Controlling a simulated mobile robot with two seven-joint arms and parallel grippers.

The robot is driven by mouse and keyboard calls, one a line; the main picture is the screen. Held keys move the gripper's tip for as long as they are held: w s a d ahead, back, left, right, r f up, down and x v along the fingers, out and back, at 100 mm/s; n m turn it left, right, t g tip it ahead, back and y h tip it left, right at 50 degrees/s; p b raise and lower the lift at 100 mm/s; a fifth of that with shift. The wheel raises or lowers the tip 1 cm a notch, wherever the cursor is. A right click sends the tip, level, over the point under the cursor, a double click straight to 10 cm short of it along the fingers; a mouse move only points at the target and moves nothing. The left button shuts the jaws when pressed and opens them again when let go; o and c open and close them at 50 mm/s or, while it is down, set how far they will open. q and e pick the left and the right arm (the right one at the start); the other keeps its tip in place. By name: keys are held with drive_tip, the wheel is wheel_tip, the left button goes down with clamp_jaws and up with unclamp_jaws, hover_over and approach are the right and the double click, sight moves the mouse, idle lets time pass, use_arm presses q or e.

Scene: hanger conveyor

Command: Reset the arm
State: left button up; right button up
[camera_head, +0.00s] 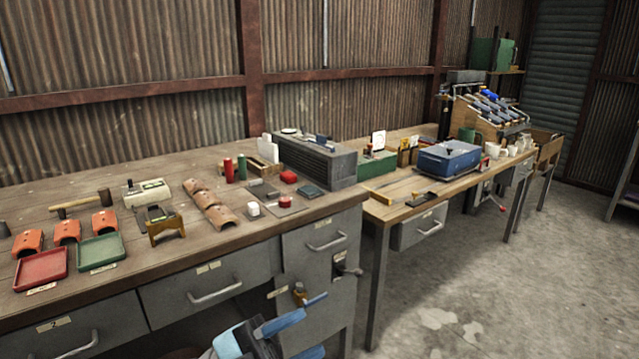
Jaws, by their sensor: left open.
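My left gripper (308,334) shows at the bottom edge of the head view, with blue fingers and a pale blue and grey body. Its fingers are apart, with nothing seen between them. It appears in front of the grey drawer fronts of the near workbench (120,190), below the bench top. The rest of my left arm is mostly cut off by the frame. My right gripper is not in view.
A red tray (40,271) and a green tray (101,252) lie at the bench's front left. Orange and brown curved pieces, a hammer (80,204) and a dark ribbed box (315,160) are on top. A second bench holds a blue case (449,159).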

use_arm(q)
drive_tip(key=w+a+f+n+t+y, duration=0.1)
drive_tip(key=a+f+n+t+y, duration=0.3)
drive_tip(key=f+n+t+y, duration=0.45)
drive_tip(key=w+a+f+n+t+y, duration=0.1)
drive_tip(key=a+f+n+t+y, duration=0.5)
drive_tip(key=n, duration=0.5)
drive_tip(key=s+a+f+n+g+y, duration=0.25)
drive_tip(key=s+f, duration=0.25)
drive_tip(key=f, duration=0.3)
drive_tip(key=s+a+f+n+g+y, duration=0.2)
drive_tip(key=s+f+g+y, duration=0.15)
drive_tip(key=s+f, duration=0.35)
wheel_tip(320, 180, up, 17)
drive_tip(key=a+p, duration=0.2)
drive_tip(key=p, duration=2.6)
drive_tip(key=shift+a+g+p, duration=0.25)
drive_tip(key=shift+g+p, duration=0.15)
drive_tip(key=shift+g, duration=0.05)
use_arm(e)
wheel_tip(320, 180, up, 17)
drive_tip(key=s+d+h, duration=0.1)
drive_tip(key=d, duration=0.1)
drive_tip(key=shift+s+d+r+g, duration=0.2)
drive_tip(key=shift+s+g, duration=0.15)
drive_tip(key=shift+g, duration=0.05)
use_arm(q)
drive_tip(key=shift+w, duration=0.1)
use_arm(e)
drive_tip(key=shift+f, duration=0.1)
